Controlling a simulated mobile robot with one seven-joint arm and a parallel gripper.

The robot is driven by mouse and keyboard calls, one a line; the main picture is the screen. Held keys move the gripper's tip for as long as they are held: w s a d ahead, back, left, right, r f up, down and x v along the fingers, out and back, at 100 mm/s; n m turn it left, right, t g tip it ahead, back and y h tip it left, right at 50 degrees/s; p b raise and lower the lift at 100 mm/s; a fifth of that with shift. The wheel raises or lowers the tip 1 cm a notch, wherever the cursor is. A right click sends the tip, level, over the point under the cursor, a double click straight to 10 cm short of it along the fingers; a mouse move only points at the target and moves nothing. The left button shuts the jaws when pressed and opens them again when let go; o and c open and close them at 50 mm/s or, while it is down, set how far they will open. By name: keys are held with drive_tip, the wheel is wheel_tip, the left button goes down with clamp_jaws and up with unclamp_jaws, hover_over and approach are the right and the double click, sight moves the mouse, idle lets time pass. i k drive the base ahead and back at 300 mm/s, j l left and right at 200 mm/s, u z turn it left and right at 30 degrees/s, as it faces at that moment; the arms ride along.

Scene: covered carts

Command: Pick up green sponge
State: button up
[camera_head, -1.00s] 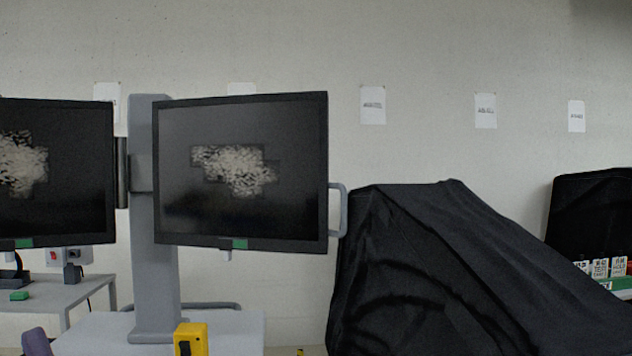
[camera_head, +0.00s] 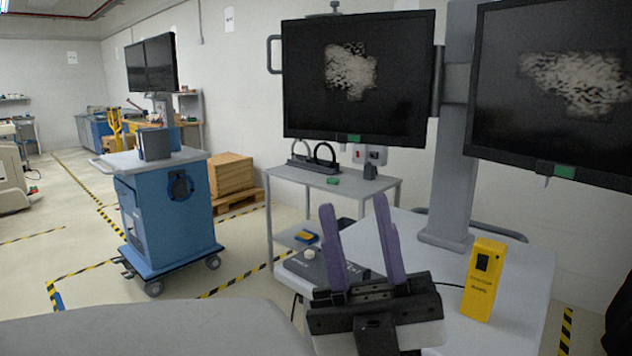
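A small green object (camera_head: 333,181), which looks like the green sponge, lies on the top of a grey side table (camera_head: 290,177) behind the monitor cart. My gripper (camera_head: 354,203) has two purple fingers pointing up and spread apart, with nothing between them. It is in the lower middle of the view, in front of the monitor cart's white top, nearer to me than the green object. The fingertips appear just below the green object in the picture, apart from it.
Two monitors (camera_head: 358,78) on a grey post rise above the white cart top (camera_head: 520,262). A yellow device (camera_head: 483,280) and a dark grey box (camera_head: 322,268) rest there. A blue cart (camera_head: 168,213) stands left; floor between it and the side table is open.

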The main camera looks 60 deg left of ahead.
sight(334, 180)
drive_tip(key=u, duration=1.9)
drive_tip(key=i+j+u, duration=0.45)
drive_tip(key=j, duration=0.15)
drive_tip(key=i+j+u, duration=0.65)
drive_tip(key=i+u, duration=0.25)
drive_tip(key=i, duration=0.2)
drive_tip(key=i+z, duration=0.25)
drive_tip(key=i, duration=0.3)
drive_tip(key=i+j+z, duration=0.25)
drive_tip(key=i, duration=0.3)
drive_tip(key=i+l+z, duration=0.1)
drive_tip(key=i+z, duration=0.7)
drive_tip(key=i, duration=0.15)
drive_tip(key=i+z, duration=0.35)
drive_tip(key=i, duration=0.2)
drive_tip(key=i+j+z, duration=0.15)
drive_tip(key=i+z, duration=0.2)
drive_tip(key=i, duration=0.15)
